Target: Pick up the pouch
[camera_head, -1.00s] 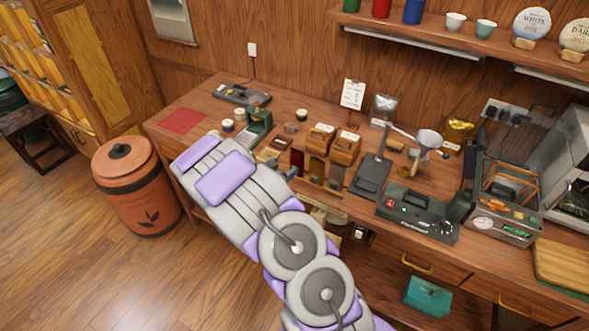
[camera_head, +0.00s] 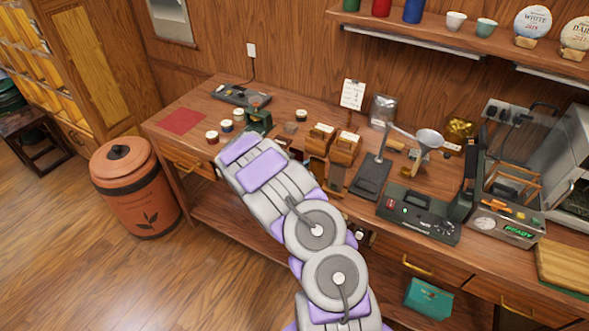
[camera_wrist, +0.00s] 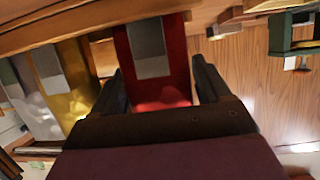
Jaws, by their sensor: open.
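In the wrist view, a red pouch (camera_wrist: 150,50) with a pale grey label hangs or stands upright between the two dark fingers of my gripper (camera_wrist: 159,80). The fingers are open, one on each side of it, with a visible gap at least on the right. Whether either finger touches it I cannot tell. A gold pouch (camera_wrist: 72,85) and a silver-grey pouch (camera_wrist: 35,105) are to its left. In the head view my arm hides the red pouch and my gripper's fingers.
Wooden dispensers (camera_head: 345,148) stand on the bench beside my arm. A scale-like black device (camera_head: 418,214) and a stand with a funnel (camera_head: 428,140) are to the right. Small tins (camera_head: 226,126) stand left. A terracotta bin (camera_head: 137,187) is on the floor.

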